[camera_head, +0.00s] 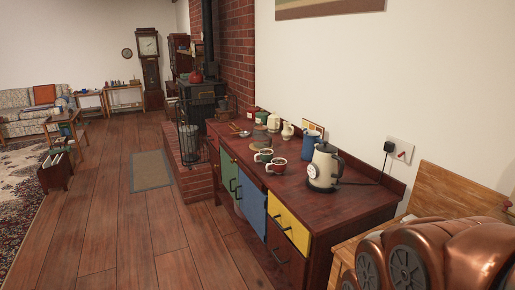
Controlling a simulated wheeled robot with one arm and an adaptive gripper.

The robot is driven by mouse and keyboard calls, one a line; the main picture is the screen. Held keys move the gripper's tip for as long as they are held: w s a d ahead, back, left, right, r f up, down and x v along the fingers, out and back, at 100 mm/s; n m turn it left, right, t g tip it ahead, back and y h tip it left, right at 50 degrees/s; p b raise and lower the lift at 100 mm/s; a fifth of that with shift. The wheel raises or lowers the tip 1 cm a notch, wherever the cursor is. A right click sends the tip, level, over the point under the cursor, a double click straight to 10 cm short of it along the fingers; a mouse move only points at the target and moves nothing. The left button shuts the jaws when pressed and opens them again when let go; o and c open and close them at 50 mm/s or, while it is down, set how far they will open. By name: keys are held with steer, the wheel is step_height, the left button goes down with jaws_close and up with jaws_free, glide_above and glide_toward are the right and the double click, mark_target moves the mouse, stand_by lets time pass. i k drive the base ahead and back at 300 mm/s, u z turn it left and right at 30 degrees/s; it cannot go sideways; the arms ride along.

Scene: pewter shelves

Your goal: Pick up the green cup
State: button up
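A small green cup (263,156) with a cream-coloured upper part stands on the dark wooden sideboard (345,205), near its front edge. A similar dark red cup (278,166) stands close beside it, slightly nearer and to the right. Both cups look upright. My gripper is not in view, so whether it is open or shut is hidden.
A cream kettle (323,168) stands right of the cups, with a blue pitcher (310,142) behind it. Cream jugs (287,131) stand behind the cups. A copper-coloured form with dark discs fills the lower right. The wooden floor (140,225) left of the sideboard is clear.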

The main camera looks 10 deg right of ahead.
mark_target(265, 159)
steer(key=u, duration=0.55)
steer(key=i, duration=1.75)
steer(key=u, duration=1.1)
steer(key=i, duration=0.3)
